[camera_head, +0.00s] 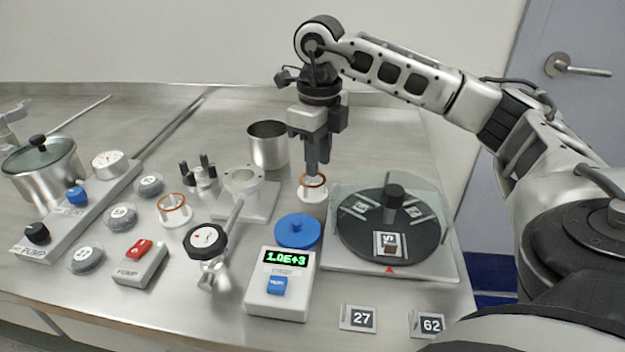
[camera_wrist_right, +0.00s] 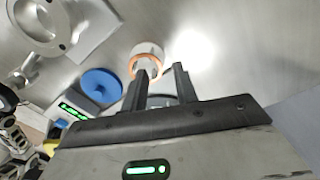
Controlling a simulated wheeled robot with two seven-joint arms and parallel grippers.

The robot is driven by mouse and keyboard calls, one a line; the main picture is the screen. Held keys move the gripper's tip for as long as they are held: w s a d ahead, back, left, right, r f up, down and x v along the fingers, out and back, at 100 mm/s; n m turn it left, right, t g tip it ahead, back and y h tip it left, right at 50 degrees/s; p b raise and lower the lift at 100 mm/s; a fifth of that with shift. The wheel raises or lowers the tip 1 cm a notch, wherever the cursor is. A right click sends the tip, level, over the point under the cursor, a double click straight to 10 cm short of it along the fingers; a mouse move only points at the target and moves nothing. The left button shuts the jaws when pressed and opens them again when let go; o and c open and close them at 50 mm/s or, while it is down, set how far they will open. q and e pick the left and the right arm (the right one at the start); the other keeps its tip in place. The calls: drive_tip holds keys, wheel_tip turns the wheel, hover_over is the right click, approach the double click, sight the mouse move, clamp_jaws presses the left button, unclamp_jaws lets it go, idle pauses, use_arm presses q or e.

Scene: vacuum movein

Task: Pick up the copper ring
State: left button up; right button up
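A copper ring (camera_head: 312,180) sits on a small white stand (camera_head: 312,194) in the middle of the bench; it also shows in the right wrist view (camera_wrist_right: 147,60). A second copper ring (camera_head: 173,201) sits on another white stand further left. My right gripper (camera_head: 318,170) points down at the middle ring, its fingertips at or just above it and hiding part of it. In the right wrist view the two fingers (camera_wrist_right: 162,72) are apart with nothing between them, and the left one overlaps the ring's edge. I cannot tell whether it touches.
A black turntable (camera_head: 350,235) under a clear cover stands right of the middle stand. A metal cup (camera_head: 268,144) is behind left, a flanged block (camera_head: 243,182) left, and a blue disc (camera_head: 297,231) in front. A gauge valve (camera_head: 207,241) and display box (camera_head: 281,285) stand nearer.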

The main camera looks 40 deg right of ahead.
drive_tip(key=shift+f, duration=0.5)
drive_tip(key=shift+f, duration=0.25)
idle(0.3)
clamp_jaws()
